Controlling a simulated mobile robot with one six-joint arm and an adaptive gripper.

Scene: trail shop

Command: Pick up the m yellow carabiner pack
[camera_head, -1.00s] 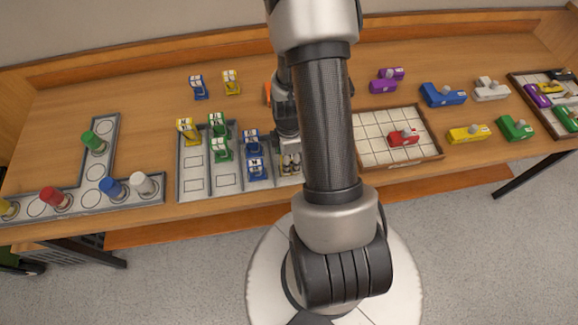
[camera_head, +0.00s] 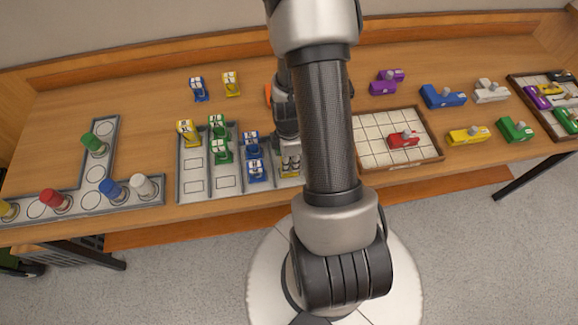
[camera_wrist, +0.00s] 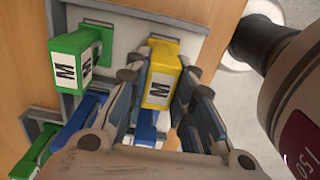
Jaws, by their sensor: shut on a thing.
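The yellow carabiner pack with an M label (camera_wrist: 160,82) is between the two fingers of my gripper (camera_wrist: 160,72) in the wrist view. My gripper is shut on it. A green M pack (camera_wrist: 78,62) stands to the left in the wrist view, apart from the fingers. Blue packs (camera_wrist: 146,128) show below the yellow one, partly hidden by my gripper.
In the head view, blue packs (camera_head: 255,170), green packs (camera_head: 220,150) and a yellow pack (camera_head: 188,132) stand in the tray. A blue (camera_head: 198,88) and another yellow pack (camera_head: 231,84) stand behind. A gridded tray (camera_head: 375,150) is at right, an L-shaped circle-marked tray (camera_head: 105,127) at left.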

